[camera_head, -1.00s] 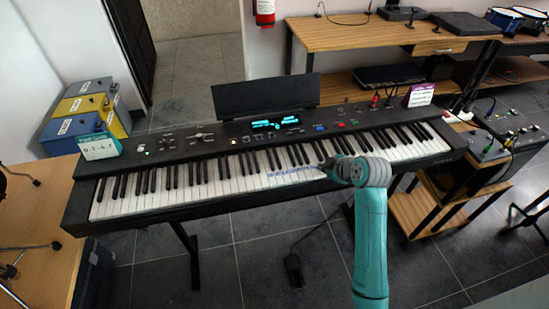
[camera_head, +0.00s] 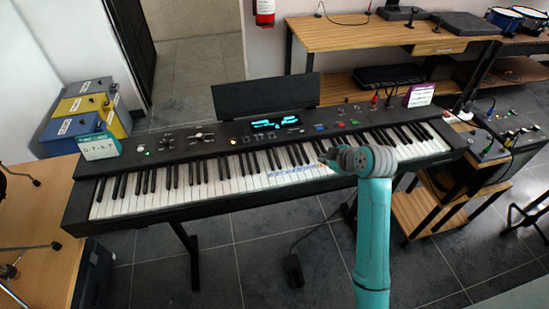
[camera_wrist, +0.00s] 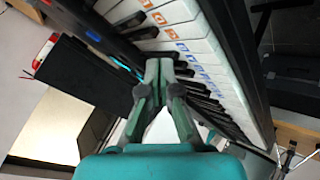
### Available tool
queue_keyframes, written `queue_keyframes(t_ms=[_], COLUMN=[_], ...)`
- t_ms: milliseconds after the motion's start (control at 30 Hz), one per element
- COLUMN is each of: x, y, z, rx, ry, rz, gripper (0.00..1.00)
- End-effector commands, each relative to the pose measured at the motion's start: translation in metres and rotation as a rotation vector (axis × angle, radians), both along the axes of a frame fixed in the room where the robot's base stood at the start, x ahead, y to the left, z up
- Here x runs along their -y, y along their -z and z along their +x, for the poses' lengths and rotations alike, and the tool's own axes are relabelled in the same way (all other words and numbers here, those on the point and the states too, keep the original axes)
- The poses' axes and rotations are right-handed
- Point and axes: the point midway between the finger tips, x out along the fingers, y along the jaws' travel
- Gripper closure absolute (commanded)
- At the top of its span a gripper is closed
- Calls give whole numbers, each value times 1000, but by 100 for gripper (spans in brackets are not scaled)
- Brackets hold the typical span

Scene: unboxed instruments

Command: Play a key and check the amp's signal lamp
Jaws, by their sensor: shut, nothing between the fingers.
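The keyboard (camera_head: 190,208) is a long black digital piano on a stand with a lit cyan display (camera_head: 275,124). Several of its white keys carry small blue and orange labels, which show in the wrist view (camera_wrist: 182,47). My gripper (camera_head: 326,158) is above the keys, right of the middle. In the wrist view its fingers (camera_wrist: 160,66) are together and empty over the keys; I cannot tell whether they touch one. A dark unit with knobs and cables (camera_head: 515,130), possibly the amp, stands at the right. Its signal lamp is too small to tell.
A black music rest (camera_head: 265,97) rises behind the keys. A purple-and-white card (camera_head: 420,95) and a teal-and-white card (camera_head: 99,146) stand on the keyboard's ends. A wooden shelf (camera_head: 410,210) is at the right, and a pedal (camera_head: 293,270) lies on the floor.

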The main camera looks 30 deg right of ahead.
Motion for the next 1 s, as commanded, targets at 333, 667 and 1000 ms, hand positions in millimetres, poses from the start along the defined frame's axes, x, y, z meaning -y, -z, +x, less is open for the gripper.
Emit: queue_keyframes(t_ms=[333, 667, 1000], x=[0, 0, -17], y=[-31, -38, -16], z=[0, 0, -7], rx=[1, -1, 16], ry=[0, -1, 33], rz=[0, 1, 32], gripper=[100, 100, 100])
